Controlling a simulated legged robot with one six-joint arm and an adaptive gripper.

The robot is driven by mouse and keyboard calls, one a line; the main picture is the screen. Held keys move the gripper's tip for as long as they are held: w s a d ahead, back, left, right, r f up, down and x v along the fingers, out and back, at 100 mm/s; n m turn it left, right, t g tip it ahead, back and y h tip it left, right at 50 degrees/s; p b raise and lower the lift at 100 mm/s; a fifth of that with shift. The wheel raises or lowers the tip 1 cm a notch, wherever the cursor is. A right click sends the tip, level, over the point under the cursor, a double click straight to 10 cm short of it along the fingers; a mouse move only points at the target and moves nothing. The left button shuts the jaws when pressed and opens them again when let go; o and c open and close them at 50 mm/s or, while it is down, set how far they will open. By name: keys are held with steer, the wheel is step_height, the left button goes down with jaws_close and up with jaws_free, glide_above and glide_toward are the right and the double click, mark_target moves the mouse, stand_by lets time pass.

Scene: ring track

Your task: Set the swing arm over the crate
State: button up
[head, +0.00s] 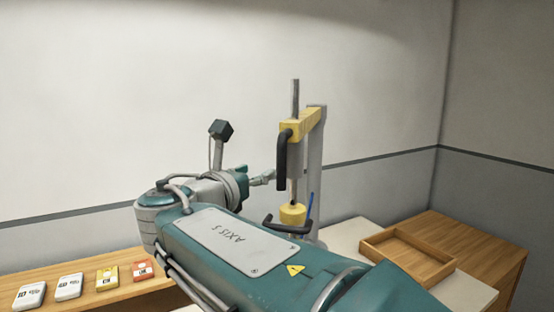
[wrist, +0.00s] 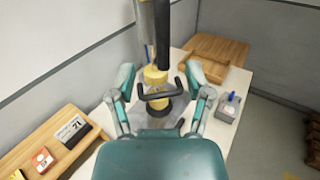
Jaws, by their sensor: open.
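The swing arm (head: 300,124) is a yellow beam on a grey post, with a black upright handle (head: 282,158) at its near end. A yellow cylinder (head: 292,214) with a black bar handle (head: 283,227) is below it. The crate (head: 408,254), a shallow wooden tray, is to the right; the beam is not over it. It also shows in the wrist view (wrist: 207,75). My gripper (head: 264,178) is open, its teal fingers spread left and right in the wrist view (wrist: 160,72). The upright handle (wrist: 163,35) shows beyond them; contact cannot be told.
A wooden shelf (head: 100,292) at the left carries several white, yellow and red cards. A grey box (wrist: 227,110) with a blue-topped item is on the white table (head: 345,238), right of my gripper. A wall stands close behind the post.

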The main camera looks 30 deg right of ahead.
mark_target(279, 160)
steer(key=x, duration=1)
steer(key=shift+d, duration=0.2)
jaws_close()
